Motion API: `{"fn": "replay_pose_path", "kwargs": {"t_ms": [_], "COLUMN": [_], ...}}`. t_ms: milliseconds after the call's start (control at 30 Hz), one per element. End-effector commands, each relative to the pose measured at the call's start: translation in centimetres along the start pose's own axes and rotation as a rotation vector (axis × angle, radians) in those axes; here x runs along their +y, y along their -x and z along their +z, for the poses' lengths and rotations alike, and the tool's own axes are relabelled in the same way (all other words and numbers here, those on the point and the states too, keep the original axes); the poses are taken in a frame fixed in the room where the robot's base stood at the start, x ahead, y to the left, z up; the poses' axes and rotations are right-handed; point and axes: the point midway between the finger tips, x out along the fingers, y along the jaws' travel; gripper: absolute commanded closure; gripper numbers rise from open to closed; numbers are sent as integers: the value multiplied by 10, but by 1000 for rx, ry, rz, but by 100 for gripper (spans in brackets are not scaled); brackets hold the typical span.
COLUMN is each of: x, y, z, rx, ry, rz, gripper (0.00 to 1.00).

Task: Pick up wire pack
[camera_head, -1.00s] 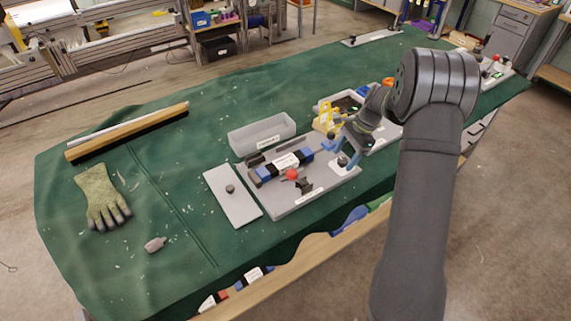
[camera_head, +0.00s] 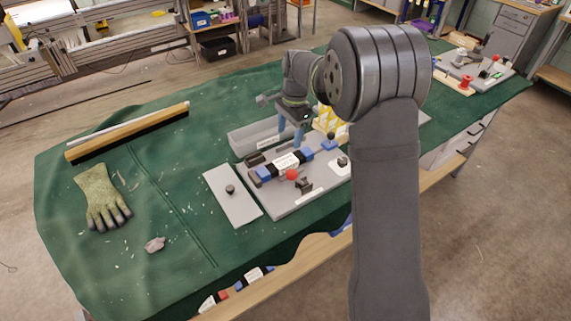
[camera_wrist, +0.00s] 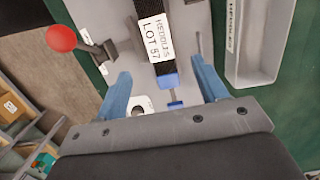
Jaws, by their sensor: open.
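The wire pack (camera_head: 286,161) is a long dark bundle with blue bands and a white label. It lies on a light grey board (camera_head: 310,195) near the middle of the table. In the wrist view, the wire pack (camera_wrist: 153,35) has a label reading "HEDDLES LOT 57" and a blue end pointing toward my gripper. My gripper (camera_head: 290,138) is open, with two blue fingers, above the back side of the pack. In the wrist view, my gripper's fingers (camera_wrist: 163,88) are either side of the pack's blue end, apart from it.
A grey bin (camera_head: 243,143) stands behind the board. A red-knobbed lever (camera_head: 292,174) rises in front of the pack. A grey plate (camera_head: 230,198) with a dark knob lies left. A yellow item (camera_head: 326,118) stands right of my gripper. A glove (camera_head: 101,196) lies farther left.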

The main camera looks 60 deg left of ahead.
Motion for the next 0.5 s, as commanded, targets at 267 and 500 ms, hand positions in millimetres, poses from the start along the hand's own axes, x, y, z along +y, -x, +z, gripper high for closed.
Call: {"fn": "replay_pose_path", "kwargs": {"t_ms": [267, 500], "x": [0, 2], "y": [-45, -64], "z": [0, 2], "rx": [-1, -2], "ry": [0, 0], "rz": [1, 3], "gripper": [35, 35]}}
